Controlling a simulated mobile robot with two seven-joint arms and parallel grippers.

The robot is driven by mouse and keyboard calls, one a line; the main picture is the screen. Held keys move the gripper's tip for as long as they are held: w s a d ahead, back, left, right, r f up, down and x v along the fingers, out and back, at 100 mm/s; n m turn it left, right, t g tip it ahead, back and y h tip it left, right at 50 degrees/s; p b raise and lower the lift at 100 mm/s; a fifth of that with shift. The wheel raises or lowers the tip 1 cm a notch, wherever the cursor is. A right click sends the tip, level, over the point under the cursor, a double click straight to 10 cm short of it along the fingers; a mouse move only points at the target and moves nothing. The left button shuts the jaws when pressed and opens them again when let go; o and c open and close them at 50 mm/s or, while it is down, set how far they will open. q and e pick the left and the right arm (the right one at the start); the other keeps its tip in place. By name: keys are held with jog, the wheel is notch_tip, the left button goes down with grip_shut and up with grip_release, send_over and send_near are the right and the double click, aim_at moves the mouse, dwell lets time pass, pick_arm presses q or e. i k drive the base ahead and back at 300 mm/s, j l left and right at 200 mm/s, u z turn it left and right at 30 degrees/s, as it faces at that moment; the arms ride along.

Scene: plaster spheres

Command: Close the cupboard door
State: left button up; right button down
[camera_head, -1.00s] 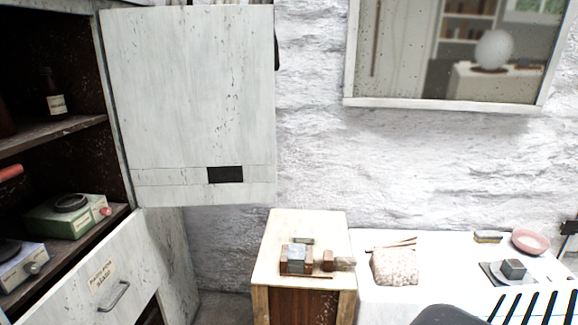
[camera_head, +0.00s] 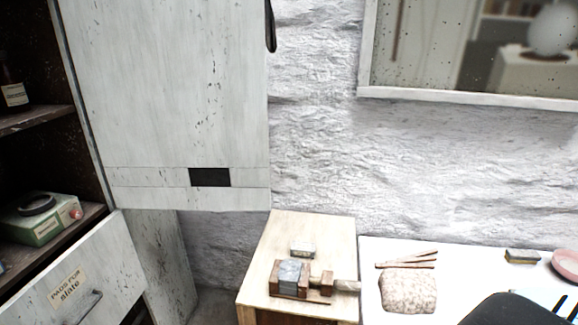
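The white, scuffed cupboard door (camera_head: 165,100) stands open, swung out to the right of the dark cupboard interior. It has a dark rectangular patch near its lower edge and a dark handle (camera_head: 271,26) at its right edge. The cupboard's shelf (camera_head: 50,245) shows at the left, with a green box on it. A dark rounded part at the bottom right looks like part of my own body.
Below the door, a white drawer front (camera_head: 75,285) with a label and metal handle juts out. A small wooden stand (camera_head: 255,245) holds blocks. A white table (camera_head: 460,265) to its right carries a speckled lump, sticks and a pink dish (camera_head: 568,263). A mirror hangs above.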

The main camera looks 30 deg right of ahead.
aim_at(175, 93)
jog(key=i+l, duration=0.15)
jog(key=l, duration=0.2)
jog(key=i+l+z, duration=0.1)
jog(key=l, duration=0.25)
jog(key=i+l, duration=0.2)
jog(key=i+l+z, duration=0.1)
jog(key=l, duration=0.35)
jog(key=i, duration=0.05)
